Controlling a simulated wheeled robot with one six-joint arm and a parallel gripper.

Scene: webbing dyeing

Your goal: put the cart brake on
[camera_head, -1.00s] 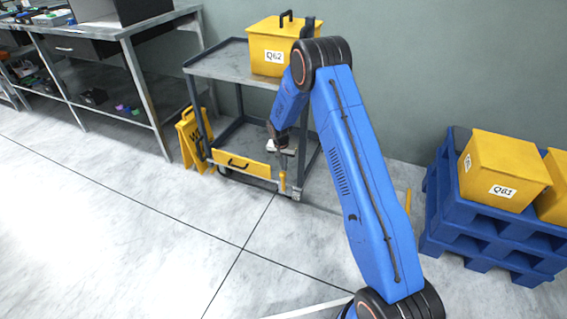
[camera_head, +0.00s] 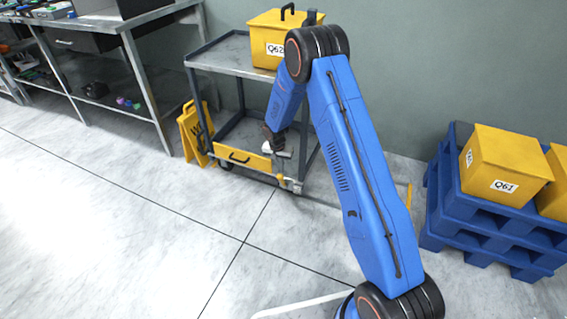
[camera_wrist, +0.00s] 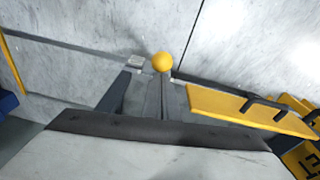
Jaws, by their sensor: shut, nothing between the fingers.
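The cart (camera_head: 217,58) stands against the wall with a yellow bin (camera_head: 268,38) labelled Q62 on its top shelf. A yellow knob, seemingly the brake lever (camera_head: 280,179), is low at the cart's front right corner, by a caster. It also shows as a round yellow ball in the wrist view (camera_wrist: 163,62). My gripper (camera_head: 281,153) is shut and empty, in front of the cart and above the knob. My arm and the gripper's small size hide detail; I cannot tell whether it touches the lever.
A yellow panel with a black handle (camera_head: 225,156) crosses the cart's lower front. A yellow floor sign (camera_head: 190,135) stands left of it. Blue pallets (camera_head: 440,215) with yellow bins are at the right. A metal workbench (camera_head: 110,25) is at the left. The front floor is clear.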

